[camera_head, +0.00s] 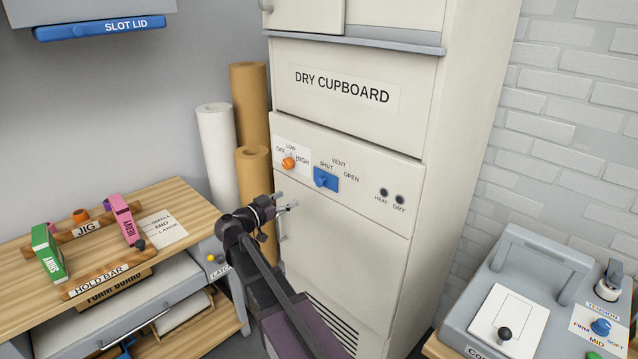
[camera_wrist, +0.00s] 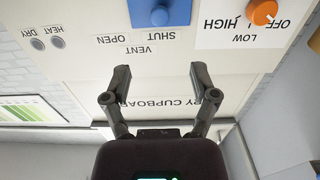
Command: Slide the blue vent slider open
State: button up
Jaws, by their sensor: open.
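The blue vent slider (camera_head: 325,179) is on the front panel of the dry cupboard (camera_head: 355,215). It stands at the SHUT end of its label, with OPEN to its right. My gripper (camera_head: 287,201) is open and empty, below and left of the slider in the head view. In the wrist view my gripper (camera_wrist: 160,70) has its fingers spread, apart from the slider.
An orange OFF/LOW/HIGH knob (camera_head: 288,163) sits left of the slider. HEAT and DRY indicators (camera_head: 391,196) are to the right. A cupboard door handle (camera_head: 281,220) is near my gripper. A wooden bench (camera_head: 185,205) stands left and a grey machine (camera_head: 480,290) right.

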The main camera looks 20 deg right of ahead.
aim_at(318, 183)
jog(key=shift+d, duration=0.15)
jog(key=x, duration=1.3)
jog(key=shift+w+d, duration=0.1)
jog(key=shift+d, duration=0.1)
grip_shut()
